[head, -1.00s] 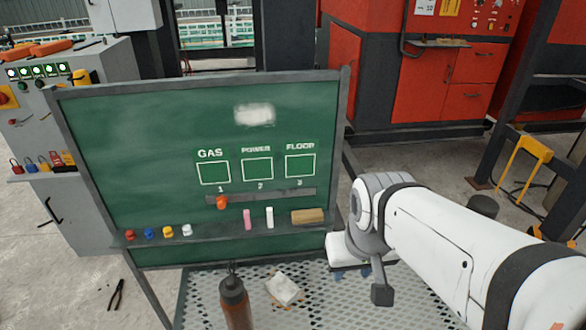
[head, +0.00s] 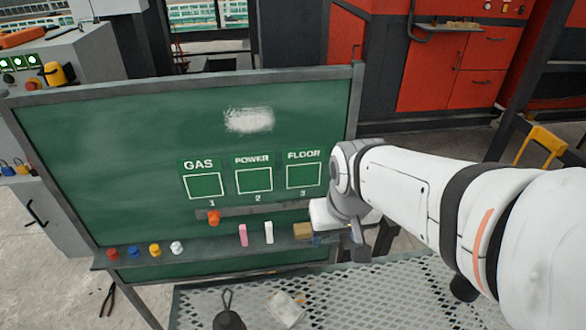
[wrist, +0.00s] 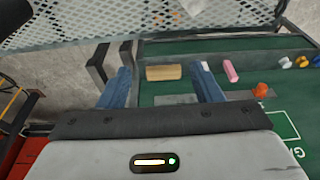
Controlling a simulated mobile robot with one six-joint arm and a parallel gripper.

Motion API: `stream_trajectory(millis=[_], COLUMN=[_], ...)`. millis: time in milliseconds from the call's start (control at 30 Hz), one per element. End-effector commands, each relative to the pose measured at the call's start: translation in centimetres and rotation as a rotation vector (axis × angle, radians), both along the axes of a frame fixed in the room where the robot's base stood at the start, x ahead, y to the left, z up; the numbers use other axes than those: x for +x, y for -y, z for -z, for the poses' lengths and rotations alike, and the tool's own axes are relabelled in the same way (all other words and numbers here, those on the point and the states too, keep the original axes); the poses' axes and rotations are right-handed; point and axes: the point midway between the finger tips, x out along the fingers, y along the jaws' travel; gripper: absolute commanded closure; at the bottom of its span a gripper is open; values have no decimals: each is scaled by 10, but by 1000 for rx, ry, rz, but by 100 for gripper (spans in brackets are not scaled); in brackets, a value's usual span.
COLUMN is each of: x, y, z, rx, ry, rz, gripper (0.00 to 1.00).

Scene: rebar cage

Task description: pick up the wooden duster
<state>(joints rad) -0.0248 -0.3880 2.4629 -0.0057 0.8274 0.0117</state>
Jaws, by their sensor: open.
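The wooden duster (head: 303,230) is a small tan block on the ledge of the green chalkboard, at the right end of the ledge. In the head view its right part is hidden by my gripper (head: 325,238). In the wrist view the duster (wrist: 163,73) lies between and beyond the two blue fingers of my gripper (wrist: 165,80). The fingers are apart, with nothing held between them. The gripper is near the right end of the ledge.
Several coloured magnets (head: 155,250) line the ledge farther left. An orange knob (head: 214,217) sits on a slot above. A mesh table (head: 370,290) lies below, holding a dark bottle (head: 228,315) and a whitish cloth (head: 287,308).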

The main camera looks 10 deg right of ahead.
Motion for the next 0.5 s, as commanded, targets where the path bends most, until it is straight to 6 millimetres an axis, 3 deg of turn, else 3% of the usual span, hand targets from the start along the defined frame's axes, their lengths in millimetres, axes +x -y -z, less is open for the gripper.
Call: stream_trajectory(millis=[300, 500], x=[108, 149], y=[2, 3], z=[68, 107], rx=[2, 3], ry=[11, 23], rz=[7, 10], gripper=[15, 0])
